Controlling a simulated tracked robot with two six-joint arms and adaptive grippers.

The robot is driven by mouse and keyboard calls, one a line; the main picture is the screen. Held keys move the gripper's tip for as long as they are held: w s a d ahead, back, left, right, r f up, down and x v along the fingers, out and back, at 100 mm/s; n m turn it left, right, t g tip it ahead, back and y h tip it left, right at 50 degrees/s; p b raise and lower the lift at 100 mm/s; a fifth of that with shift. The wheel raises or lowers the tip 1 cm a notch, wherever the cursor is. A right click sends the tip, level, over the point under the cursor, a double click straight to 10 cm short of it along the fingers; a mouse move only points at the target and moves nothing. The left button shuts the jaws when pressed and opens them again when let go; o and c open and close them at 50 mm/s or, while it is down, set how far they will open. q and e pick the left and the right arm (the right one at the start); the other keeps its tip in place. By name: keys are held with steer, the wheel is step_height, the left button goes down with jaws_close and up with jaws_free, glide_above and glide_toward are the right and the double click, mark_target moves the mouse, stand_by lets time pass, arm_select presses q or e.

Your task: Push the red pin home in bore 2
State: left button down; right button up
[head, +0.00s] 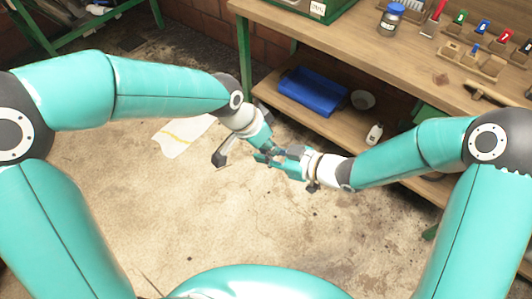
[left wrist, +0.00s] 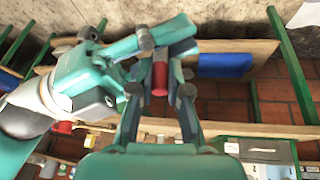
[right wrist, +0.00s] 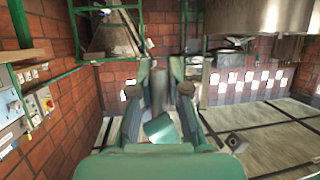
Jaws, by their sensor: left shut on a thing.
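My left gripper (left wrist: 160,95) is shut on the red pin (left wrist: 159,78), which sits between its fingertips in the left wrist view. In the head view my left gripper (head: 268,158) and my right gripper (head: 280,157) meet over the open floor, and the pin cannot be made out there. In the left wrist view my right gripper comes in from the left and its fingers cross close by the pin's far end. In the right wrist view something grey lies between the fingers of my right gripper (right wrist: 160,88); whether they grip it is unclear. I cannot make out bore 2.
A wooden workbench (head: 345,42) stands at upper right, with a jar (head: 391,20) and several small wooden holders (head: 492,66) with coloured tags. A blue bin (head: 312,92) and a white bottle (head: 374,134) are on its lower shelf. A paper sheet (head: 182,136) lies on the floor.

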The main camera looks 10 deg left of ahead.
arm_select(q)
steer(key=c, duration=1.1)
jaws_free()
steer(key=shift+o, duration=0.2)
